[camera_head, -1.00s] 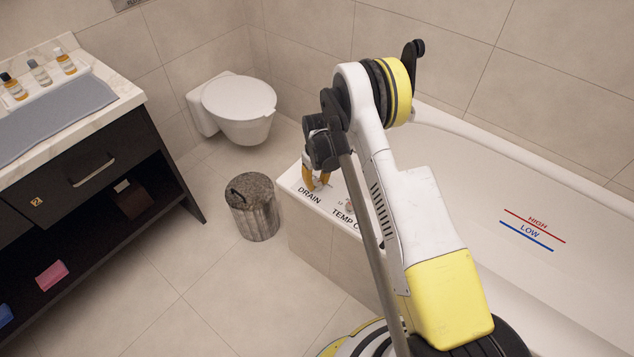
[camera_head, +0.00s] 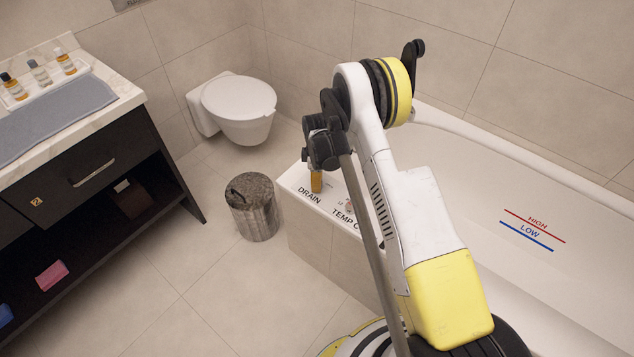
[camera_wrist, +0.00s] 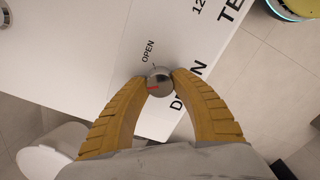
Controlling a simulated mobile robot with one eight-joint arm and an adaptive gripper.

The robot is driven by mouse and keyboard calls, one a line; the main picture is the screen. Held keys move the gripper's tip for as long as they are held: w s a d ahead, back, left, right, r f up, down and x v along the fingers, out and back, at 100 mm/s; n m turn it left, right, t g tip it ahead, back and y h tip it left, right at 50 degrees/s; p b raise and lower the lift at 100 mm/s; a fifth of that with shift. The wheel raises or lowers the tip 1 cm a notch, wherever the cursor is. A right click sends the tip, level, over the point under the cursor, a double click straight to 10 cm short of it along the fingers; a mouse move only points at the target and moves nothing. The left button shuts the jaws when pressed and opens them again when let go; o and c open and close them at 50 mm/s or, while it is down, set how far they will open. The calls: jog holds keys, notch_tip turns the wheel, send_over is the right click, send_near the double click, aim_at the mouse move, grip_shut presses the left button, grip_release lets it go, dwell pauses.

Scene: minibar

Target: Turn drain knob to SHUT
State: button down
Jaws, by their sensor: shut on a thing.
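The drain knob (camera_wrist: 160,80) is a small round metal knob on the white bathtub ledge (camera_wrist: 95,55). A red mark shows on its face, off to the left in the wrist view and not in line with the OPEN label (camera_wrist: 148,51). The DRAIN label (camera_head: 309,195) is beside it; no SHUT label is visible. My gripper (camera_wrist: 159,83) is shut on the knob, one yellow finger at each side. In the head view my gripper (camera_head: 316,183) points down at the ledge and hides the knob.
The temperature label (camera_head: 344,217) and its small knob (camera_head: 350,206) are close by on the same ledge. A metal bin (camera_head: 253,208) stands beside the tub and a toilet (camera_head: 240,108) is behind. The tub basin (camera_head: 480,200) is empty.

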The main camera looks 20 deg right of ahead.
jog(key=shift+n, duration=1.1)
jog(key=c, duration=1)
grip_release()
notch_tip(320, 180, up, 12)
